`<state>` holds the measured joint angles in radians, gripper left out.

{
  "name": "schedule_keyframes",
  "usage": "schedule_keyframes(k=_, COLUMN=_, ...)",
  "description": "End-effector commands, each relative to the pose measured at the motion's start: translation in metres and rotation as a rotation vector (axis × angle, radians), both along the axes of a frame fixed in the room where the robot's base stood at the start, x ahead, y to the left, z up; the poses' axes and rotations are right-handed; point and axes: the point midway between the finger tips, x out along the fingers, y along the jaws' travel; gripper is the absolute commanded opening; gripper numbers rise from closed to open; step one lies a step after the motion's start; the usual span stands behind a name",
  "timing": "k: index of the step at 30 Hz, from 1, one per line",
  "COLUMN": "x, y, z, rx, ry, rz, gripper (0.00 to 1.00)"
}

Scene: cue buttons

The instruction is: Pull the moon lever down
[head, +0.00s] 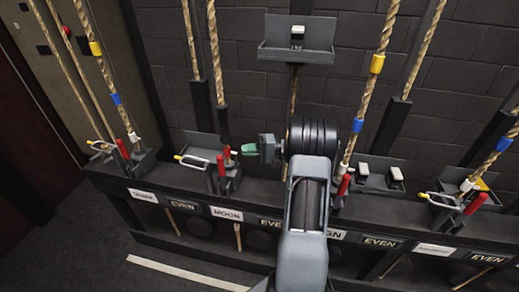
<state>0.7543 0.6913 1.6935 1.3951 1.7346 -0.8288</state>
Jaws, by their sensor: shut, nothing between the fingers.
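The moon label (227,213) is a white plate on the front of the dark rail. Above it stands a rope-lock with a red lever (221,165), which is upright. A second red part shows just behind it, close to the rope. A pale loop with a yellow tip (190,158) sticks out to the left. My gripper (244,149) has green fingertips and points left, just right of the moon lever's upper end. It is shut and empty. A small gap seems to lie between the fingertips and the red parts; exact depth is unclear.
Similar rope-locks with red levers stand to the left (123,148) and right (476,203). Thick ropes (215,50) rise from the rail. A wall shelf (297,53) holds a small white-topped block. My arm hides part of the rail and a label ending in "GN".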

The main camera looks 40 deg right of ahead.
Motion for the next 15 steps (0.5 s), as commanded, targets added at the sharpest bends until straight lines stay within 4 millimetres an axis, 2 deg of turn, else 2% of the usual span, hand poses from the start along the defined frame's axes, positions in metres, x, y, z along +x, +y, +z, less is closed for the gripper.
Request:
schedule_keyframes(k=1, x=0.005, y=0.010, z=0.001, rx=-0.001, ry=0.000, rz=0.003, gripper=0.00)
schedule_keyframes(k=5, x=0.016, y=0.029, z=0.001, rx=0.000, ry=0.001, rz=0.002, gripper=0.00)
schedule_keyframes(k=9, x=0.010, y=0.046, z=0.001, rx=0.000, ry=0.001, rz=0.001, gripper=0.00)
schedule_keyframes(k=15, x=0.006, y=0.061, z=0.000, rx=0.000, ry=0.001, rz=0.000, gripper=0.00)
